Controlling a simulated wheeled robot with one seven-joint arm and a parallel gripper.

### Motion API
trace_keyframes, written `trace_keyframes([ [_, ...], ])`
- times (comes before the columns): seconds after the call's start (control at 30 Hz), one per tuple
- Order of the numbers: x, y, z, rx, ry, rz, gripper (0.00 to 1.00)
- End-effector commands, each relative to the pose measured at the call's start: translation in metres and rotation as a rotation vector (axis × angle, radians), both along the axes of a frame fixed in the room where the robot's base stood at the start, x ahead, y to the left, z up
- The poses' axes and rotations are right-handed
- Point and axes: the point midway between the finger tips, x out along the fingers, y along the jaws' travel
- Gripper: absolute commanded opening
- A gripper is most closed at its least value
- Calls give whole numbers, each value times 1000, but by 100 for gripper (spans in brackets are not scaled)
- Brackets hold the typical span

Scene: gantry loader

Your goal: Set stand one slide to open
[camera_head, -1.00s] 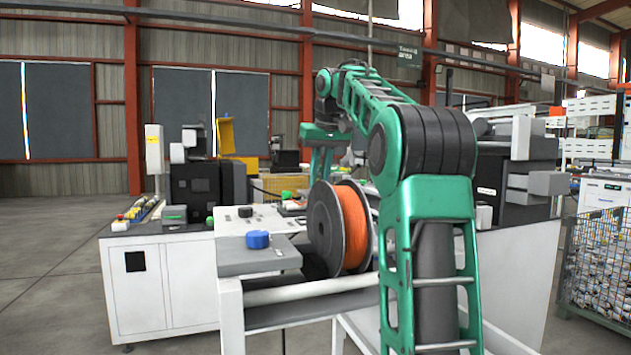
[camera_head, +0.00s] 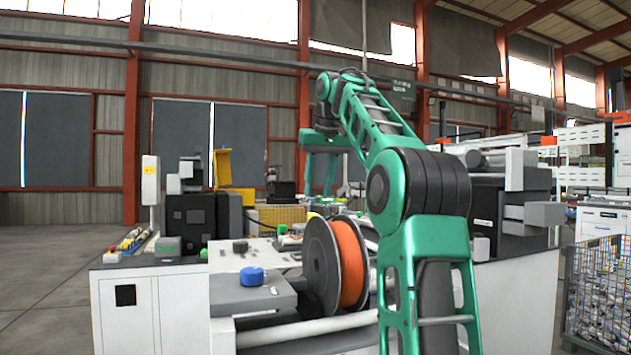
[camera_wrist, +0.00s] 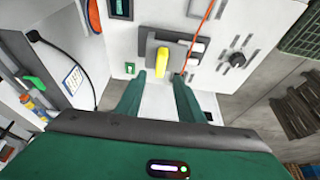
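My gripper (camera_wrist: 159,76) hangs fingers-down over a pale machine panel (camera_wrist: 213,75) in the wrist view. Its two green fingers are apart with nothing between them. Just beyond the fingertips is a yellow handle (camera_wrist: 161,57) on a grey and dark block (camera_wrist: 150,44), which looks like a slide, though no label is readable. Whether the fingers touch it I cannot tell. In the head view my gripper (camera_head: 320,185) shows as green fingers behind the orange spool (camera_head: 350,264), and the yellow handle is not distinguishable there.
A thin orange strand (camera_wrist: 206,22) crosses the panel right of the handle, near a white block (camera_wrist: 197,45). A dark knob (camera_wrist: 237,60) sits further right. A black cable (camera_wrist: 62,48) loops at left. In the head view, a blue knob (camera_head: 252,277) sits on a grey plate left of the spool.

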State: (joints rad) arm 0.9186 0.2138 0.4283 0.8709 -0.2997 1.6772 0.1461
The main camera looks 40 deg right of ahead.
Motion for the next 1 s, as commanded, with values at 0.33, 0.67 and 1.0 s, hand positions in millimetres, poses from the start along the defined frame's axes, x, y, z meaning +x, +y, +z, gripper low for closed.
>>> trace_keyframes([
  [0.33,-10,5,28,0,0,1,34],
  [0.67,-10,5,29,0,1,1,34],
  [1.0,-10,5,29,0,0,1,34],
])
